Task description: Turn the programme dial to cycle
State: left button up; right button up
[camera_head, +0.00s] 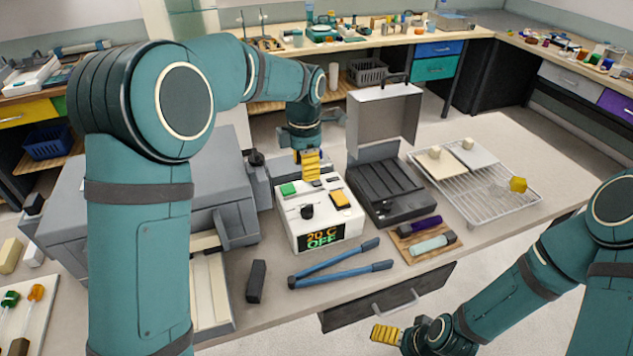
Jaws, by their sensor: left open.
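A white control box (294,232) stands on the bench in the middle of the head view. Its black programme dial (307,211) sits on the sloping top, with a green button (289,189) and a yellow button (340,199) nearby. Its display (321,237) reads 20 C and OFF. My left gripper (311,168), with yellow fingers, points down at the back edge of the box, behind the dial and apart from it. It is open and empty. My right gripper (387,335) is low in front of the bench, away from the box; its opening is hard to see.
A dark case (390,188) with a raised grey lid stands right of the box. Blue-handled long tools (335,265) lie in front, beside a small black block (256,281). A wire rack (490,205) stands farther right. A large grey machine (150,190) is at left.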

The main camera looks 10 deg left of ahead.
aim_at(307, 206)
pick_arm(q)
notch_tip(307, 206, down, 13)
jog(key=shift+r+b, duration=0.1)
jog(key=shift+b, duration=0.8)
grip_shut()
